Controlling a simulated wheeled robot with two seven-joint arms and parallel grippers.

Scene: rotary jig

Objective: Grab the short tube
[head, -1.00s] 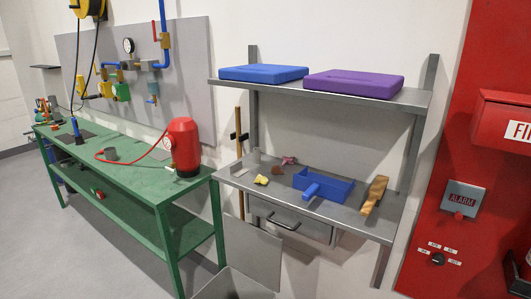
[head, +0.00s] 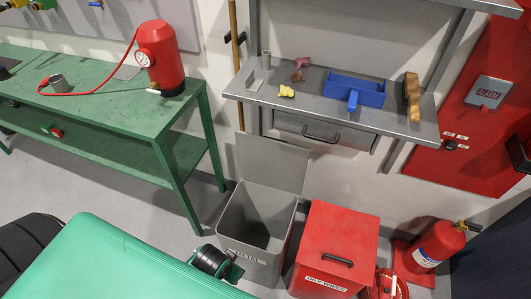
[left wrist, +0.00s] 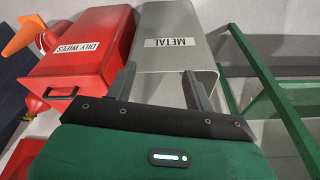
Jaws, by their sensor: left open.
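I cannot tell for certain which is the short tube. My left gripper (left wrist: 159,68) shows in the left wrist view, open and empty, with its fingers pointing toward the grey METAL bin (left wrist: 172,42). Neither tube shows there. My right gripper is in no view.
The green bench (head: 120,105) carries a red tank with a gauge (head: 160,60). The metal shelf (head: 310,103) holds a yellow piece, pink and brown pieces, a blue tray (head: 355,90) and a wooden block. Below stand the METAL bin, a red OILY WIPES bin (head: 335,240) and an extinguisher (head: 438,245).

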